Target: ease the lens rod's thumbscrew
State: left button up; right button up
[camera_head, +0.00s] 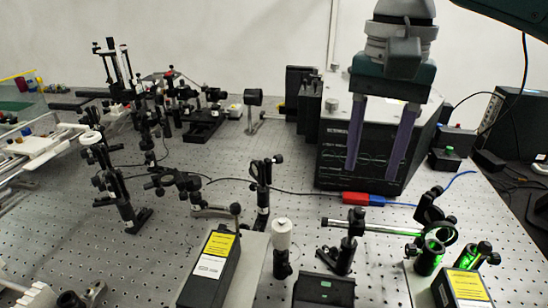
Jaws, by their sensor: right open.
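My right gripper (372,176) hangs from the top with two purple fingers pointing down. It is open and empty, in front of the black spectrometer box (347,160). A bright horizontal rod (385,229) lies below and to the right of it, with a dark ring-shaped lens holder (455,234) near its right end. A black post clamp (355,222) stands at the rod's left part. The gripper is apart from all of these. Small dark knobs show around the clamp and holder, but I cannot tell which is the lens rod's thumbscrew. My left gripper is out of view.
Black laser boxes with yellow labels (210,262) stand at the front. A white-topped post (282,236) and a mirror mount (262,182) stand left of the rod. A red and blue connector (365,199) with cable lies behind it. The perforated bench (215,165) has clear room at centre left.

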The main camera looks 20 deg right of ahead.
aim_at(360, 210)
notch_tip(360, 210, down, 8)
jog(key=shift+s, duration=0.1)
jog(key=shift+c, duration=0.3)
grip_shut()
dwell(0.4)
